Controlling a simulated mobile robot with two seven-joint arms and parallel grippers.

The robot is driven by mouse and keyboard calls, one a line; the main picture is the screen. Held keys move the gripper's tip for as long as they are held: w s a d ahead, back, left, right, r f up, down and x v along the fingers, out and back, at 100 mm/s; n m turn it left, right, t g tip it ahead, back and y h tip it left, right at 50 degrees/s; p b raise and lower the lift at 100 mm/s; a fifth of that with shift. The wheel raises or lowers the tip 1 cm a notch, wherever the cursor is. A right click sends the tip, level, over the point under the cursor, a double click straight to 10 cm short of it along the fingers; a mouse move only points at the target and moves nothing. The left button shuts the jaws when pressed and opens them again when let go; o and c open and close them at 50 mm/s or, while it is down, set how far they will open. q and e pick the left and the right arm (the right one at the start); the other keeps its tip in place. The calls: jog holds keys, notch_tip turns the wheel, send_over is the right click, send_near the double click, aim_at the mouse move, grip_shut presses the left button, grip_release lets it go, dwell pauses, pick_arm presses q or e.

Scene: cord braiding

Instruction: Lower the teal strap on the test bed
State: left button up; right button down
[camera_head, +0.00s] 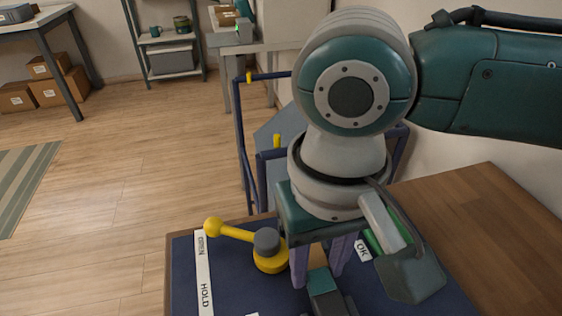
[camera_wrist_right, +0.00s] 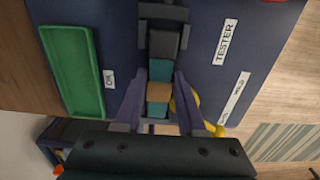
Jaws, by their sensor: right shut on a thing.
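My right gripper (camera_head: 318,276) points down over the dark blue test bed (camera_head: 185,282), its two purple fingers shut on the teal strap (camera_head: 322,282). In the right wrist view the strap (camera_wrist_right: 159,72) lies between the fingers of the gripper (camera_wrist_right: 160,76), with a tan band (camera_wrist_right: 158,92) across it. The strap's far end meets a dark grey block (camera_wrist_right: 163,43); whether it touches the bed beneath is hidden. My left gripper is not in view.
A green tray (camera_wrist_right: 72,70) lies beside an OK label (camera_wrist_right: 110,79). A blue-framed cart (camera_head: 240,140) stands behind.

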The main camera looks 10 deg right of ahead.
jog(key=shift+f, duration=0.25)
jog(key=shift+f, duration=0.15)
jog(key=c, duration=0.7)
grip_release()
jog(key=shift+o, duration=1.4)
notch_tip(320, 180, up, 4)
jog(key=p, duration=0.5)
jog(key=shift+r, duration=0.25)
notch_tip(320, 180, up, 4)
jog(key=p, duration=0.5)
jog(key=shift+f, duration=0.15)
